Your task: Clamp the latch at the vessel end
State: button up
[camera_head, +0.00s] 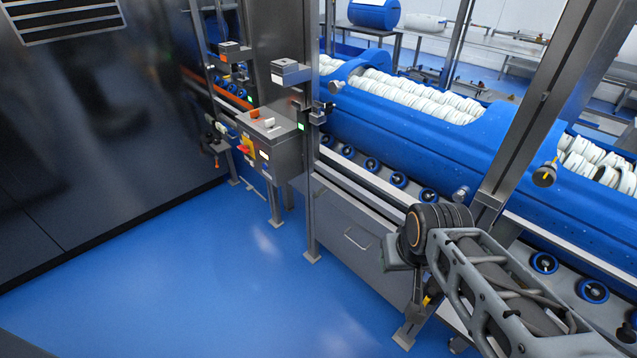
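A large dark polished steel housing (90,110), possibly the vessel, fills the left. A long blue tub carrier (400,140) holding white round pieces lies on a roller conveyor at the right. Small fittings with orange tips (215,145) sit at the conveyor's end beside the housing; I cannot tell if one is the latch or whether it is clamped. I cannot make out my gripper.
A grey control box (275,145) with a red and yellow switch stands by the conveyor. Steel posts (535,110) rise along it. A grey cabinet (350,235) is below the rail. The blue floor (200,270) at front left is clear.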

aim_at(321, 190)
jog(key=u, duration=0.7)
jog(key=i, duration=1.1)
jog(key=z, duration=0.1)
